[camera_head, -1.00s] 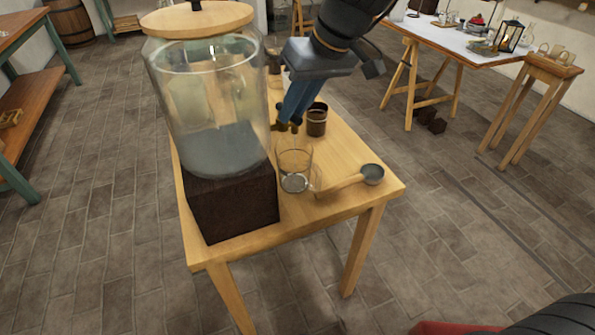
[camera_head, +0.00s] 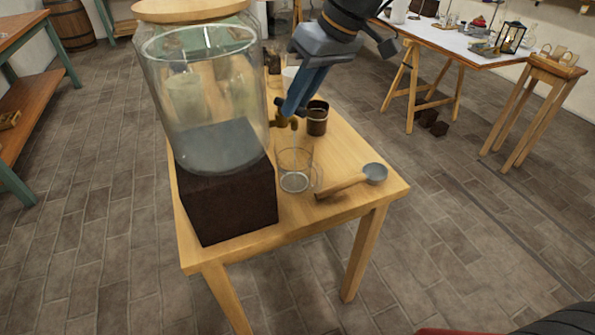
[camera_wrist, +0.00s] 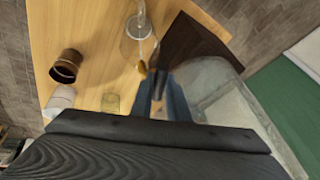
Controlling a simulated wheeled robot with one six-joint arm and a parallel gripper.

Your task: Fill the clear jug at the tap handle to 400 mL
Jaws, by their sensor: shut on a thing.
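The clear jug (camera_head: 296,180) stands upright on the wooden table below the tap, and it also shows in the wrist view (camera_wrist: 129,48). A thin pale line, seemingly a stream of water, runs down from the tap into it. The level and any marks inside are too small to read. The brass tap (camera_head: 275,122) is on the side of the large glass dispenser (camera_head: 165,95), which holds greyish water in its lower part. My gripper (camera_head: 289,110) is shut on the tap handle, which its blue fingers largely hide. The fingers also show in the wrist view (camera_wrist: 160,98).
The dispenser stands on a dark block (camera_head: 230,207). A ladle (camera_head: 374,173) lies right of the jug near the table's edge. A dark brown cup (camera_head: 317,120) stands close behind the jug, right of my fingers. Another table (camera_head: 428,38) with glassware is at the back right.

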